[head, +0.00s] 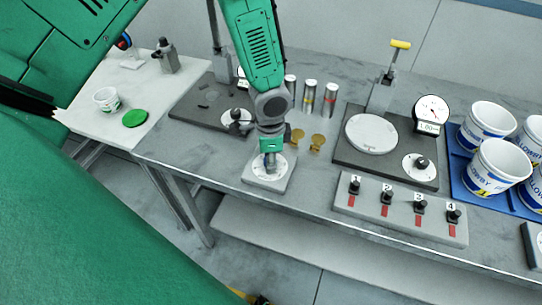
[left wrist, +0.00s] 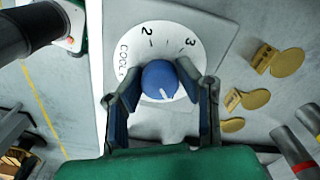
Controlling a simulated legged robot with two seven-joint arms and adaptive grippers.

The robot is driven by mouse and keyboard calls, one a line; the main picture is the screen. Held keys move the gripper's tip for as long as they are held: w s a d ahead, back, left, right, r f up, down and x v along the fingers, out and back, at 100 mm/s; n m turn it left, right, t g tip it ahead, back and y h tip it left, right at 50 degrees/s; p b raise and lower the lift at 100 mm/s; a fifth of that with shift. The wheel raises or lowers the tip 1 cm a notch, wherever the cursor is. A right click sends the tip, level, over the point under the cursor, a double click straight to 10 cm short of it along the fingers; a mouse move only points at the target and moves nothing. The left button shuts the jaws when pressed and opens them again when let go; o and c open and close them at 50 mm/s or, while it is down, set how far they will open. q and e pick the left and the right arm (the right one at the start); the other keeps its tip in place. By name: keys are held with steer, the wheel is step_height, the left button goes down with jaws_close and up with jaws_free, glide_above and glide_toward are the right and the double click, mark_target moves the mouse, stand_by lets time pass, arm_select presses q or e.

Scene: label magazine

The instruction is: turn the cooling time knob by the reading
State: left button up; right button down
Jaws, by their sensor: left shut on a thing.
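The cooling time knob (left wrist: 159,76) is blue with a white pointer line. It sits on a round white dial (left wrist: 205,53) marked "COOL", 2 and 3; the rest of the dial is hidden. In the left wrist view the pointer line lies on the knob's near side, toward the bottom of the picture. My left gripper (left wrist: 163,88) is shut on the knob, one finger on each side. In the head view my left gripper (head: 270,162) points down over the grey knob plate (head: 275,185) and mostly hides the knob. My right gripper is not in view.
Right of the plate stand a grey block (head: 400,221) with several numbered black knobs, a press base (head: 345,153) and a dial gauge (head: 432,108) with a "1.00" display. White tubs (head: 497,168) stand on a blue tray.

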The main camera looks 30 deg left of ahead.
arm_select(q)
steer(key=shift+m, duration=0.5)
steer(key=shift+w, duration=0.1)
steer(key=o, duration=1.1)
steer(key=shift+r, duration=0.15)
step_height(320, 180, up, 12)
steer(key=shift+f, duration=0.2)
